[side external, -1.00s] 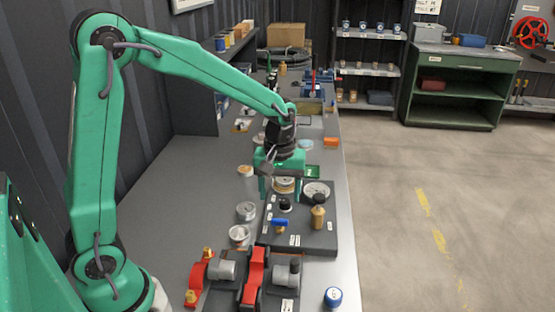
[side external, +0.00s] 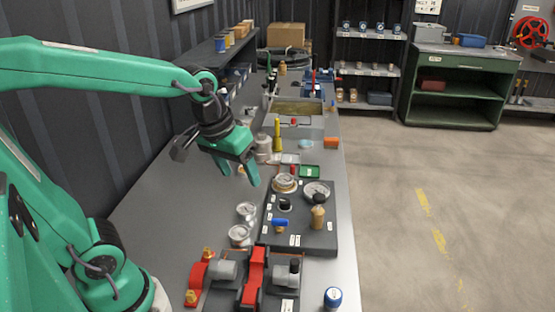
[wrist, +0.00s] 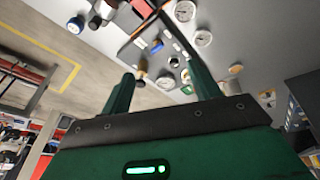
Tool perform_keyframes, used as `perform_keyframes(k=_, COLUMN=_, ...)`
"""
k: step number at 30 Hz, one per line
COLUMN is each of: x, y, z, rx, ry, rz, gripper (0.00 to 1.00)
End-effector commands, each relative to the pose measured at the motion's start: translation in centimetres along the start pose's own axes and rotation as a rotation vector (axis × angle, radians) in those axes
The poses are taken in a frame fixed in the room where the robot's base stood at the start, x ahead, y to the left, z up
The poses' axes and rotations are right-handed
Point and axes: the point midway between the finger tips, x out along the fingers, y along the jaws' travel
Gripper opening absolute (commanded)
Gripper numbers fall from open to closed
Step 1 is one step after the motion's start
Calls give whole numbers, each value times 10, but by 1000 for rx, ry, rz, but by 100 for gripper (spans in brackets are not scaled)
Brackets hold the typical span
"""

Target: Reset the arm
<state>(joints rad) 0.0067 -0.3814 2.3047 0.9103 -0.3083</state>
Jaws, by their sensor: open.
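My green gripper (side external: 240,178) is open in the side view, raised above the grey workbench (side external: 185,220) at its left half. Nothing shows between its fingers. It also shows in the wrist view (wrist: 160,82), with both green fingers apart and the bench parts well beyond them. A dark panel (side external: 328,240) with gauges, a blue-handled valve (side external: 280,223) and a brass fitting (side external: 318,217) lies to the right of and below my gripper. It is not touching any of these.
Two loose gauges (side external: 246,211) (side external: 239,235) lie left of the panel. A red and grey pump assembly (side external: 245,275) stands at the front, with a blue-capped jar (side external: 333,297) beside it. A wall shelf (side external: 215,60) is behind my gripper.

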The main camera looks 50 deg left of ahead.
Motion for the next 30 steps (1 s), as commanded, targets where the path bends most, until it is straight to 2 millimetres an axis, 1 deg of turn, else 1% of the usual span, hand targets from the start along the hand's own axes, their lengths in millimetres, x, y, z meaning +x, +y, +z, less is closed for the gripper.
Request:
perform_keyframes(k=1, x=-6, y=-2, z=6, rx=29, ry=22, rz=6, gripper=62)
perform_keyframes(k=7, x=-23, y=-10, z=29, rx=151, ry=96, rz=21, gripper=62)
perform_keyframes(k=12, x=-31, y=-16, z=45, rx=239, ry=148, rz=26, gripper=62)
perform_keyframes(k=15, x=-33, y=-18, z=51, rx=274, ry=168, rz=26, gripper=62)
perform_keyframes(k=20, x=-34, y=-19, z=56, rx=300, ry=182, rz=26, gripper=62)
perform_keyframes(k=30, x=-34, y=-19, z=56, rx=302, ry=182, rz=26, gripper=62)
